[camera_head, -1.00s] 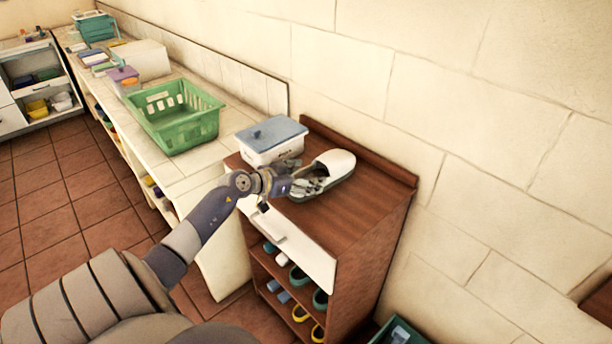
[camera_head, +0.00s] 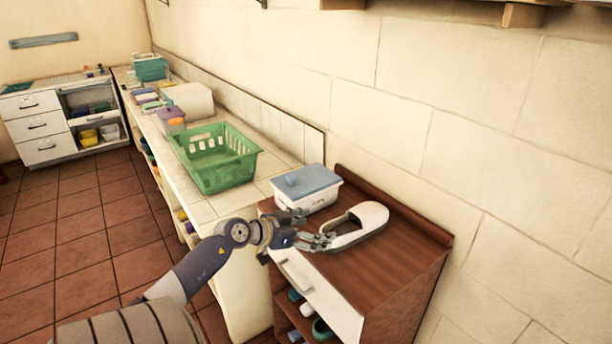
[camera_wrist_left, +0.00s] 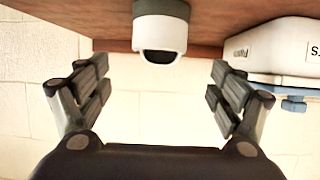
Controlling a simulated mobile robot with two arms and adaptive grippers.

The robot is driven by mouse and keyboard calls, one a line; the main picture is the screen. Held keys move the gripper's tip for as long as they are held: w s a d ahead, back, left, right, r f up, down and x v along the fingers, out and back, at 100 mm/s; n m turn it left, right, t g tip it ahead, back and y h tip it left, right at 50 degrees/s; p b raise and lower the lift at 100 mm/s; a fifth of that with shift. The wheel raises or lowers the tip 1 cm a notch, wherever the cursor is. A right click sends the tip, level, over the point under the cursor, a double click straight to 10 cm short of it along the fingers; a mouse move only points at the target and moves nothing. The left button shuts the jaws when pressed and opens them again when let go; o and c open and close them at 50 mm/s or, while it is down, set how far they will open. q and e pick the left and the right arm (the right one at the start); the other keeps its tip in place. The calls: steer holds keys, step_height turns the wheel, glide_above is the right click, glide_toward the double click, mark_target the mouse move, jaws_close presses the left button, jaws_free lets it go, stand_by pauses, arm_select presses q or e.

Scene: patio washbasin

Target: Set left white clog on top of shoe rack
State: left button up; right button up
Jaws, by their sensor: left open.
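The white clog (camera_head: 371,216) with a grey sole lies on the brown wooden top of the shoe rack (camera_head: 400,262). In the left wrist view the clog (camera_wrist_left: 160,33) rests on the wood, ahead of the spread fingers. My left gripper (camera_head: 312,230) is at the clog's near left end, over the rack's front left edge. Its fingers (camera_wrist_left: 160,90) are wide apart with nothing between them. In the head view one finger overlaps the clog's end, so any contact there is unclear. My right gripper is not in view.
A white box with a blue lid (camera_head: 308,188) stands on the rack top, left of the clog. A green basket (camera_head: 215,160) sits on the tiled counter to the left. A stone wall (camera_head: 480,130) is behind. The rack top's right part is clear.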

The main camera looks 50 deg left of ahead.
arm_select(q)
steer(key=shift+v, duration=1.5)
steer(key=shift+w, duration=0.1)
